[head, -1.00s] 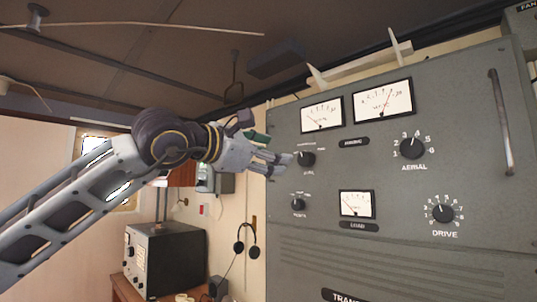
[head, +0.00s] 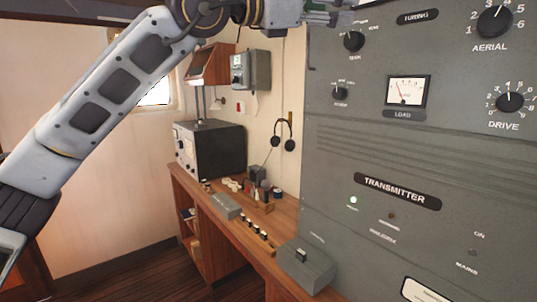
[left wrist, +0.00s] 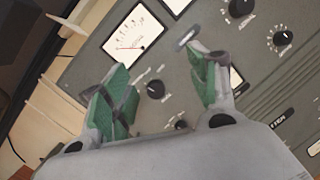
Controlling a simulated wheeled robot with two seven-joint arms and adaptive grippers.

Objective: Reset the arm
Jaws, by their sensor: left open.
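My left arm comes in from the left of the head view, and its gripper (head: 328,14) is at the top edge, partly cut off, in front of the grey transmitter panel (head: 370,150). In the left wrist view the gripper (left wrist: 158,88) is open, with green pads on its two fingers and nothing between them. A small black knob (left wrist: 155,90) on the panel shows between and beyond the fingers; whether they touch the panel cannot be told. My right gripper is not in view.
A wooden desk (head: 252,250) runs along the wall, carrying a black radio box (head: 215,150) and a grey key box (head: 303,266). Headphones (head: 284,137) hang on the wall. A grey wall box (head: 250,72) is above. Floor (head: 150,275) is free at lower left.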

